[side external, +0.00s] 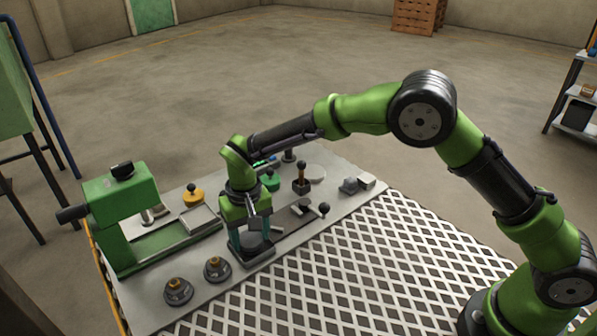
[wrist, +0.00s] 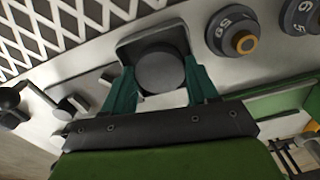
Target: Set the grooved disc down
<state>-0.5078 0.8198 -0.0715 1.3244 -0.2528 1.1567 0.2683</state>
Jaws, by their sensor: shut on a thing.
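The grooved disc is a dark grey round piece between my fingers; it shows in the wrist view (wrist: 160,71) and in the side view (side external: 251,241). My gripper (side external: 250,235), with teal fingers, points down and is shut on the disc from both sides; it also shows in the wrist view (wrist: 160,62). A dark square tray with a raised rim (side external: 262,260) lies directly under the disc, its rim also visible in the wrist view (wrist: 126,48). The disc's underside is hidden, so I cannot tell whether it touches the tray floor.
Two dark numbered dials (side external: 178,290) stand left of the tray. A green press-like machine (side external: 120,205) stands further left. A lever with a black knob (side external: 323,209) and small blocks (side external: 349,185) lie to the right. A white lattice surface (side external: 370,260) in front is clear.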

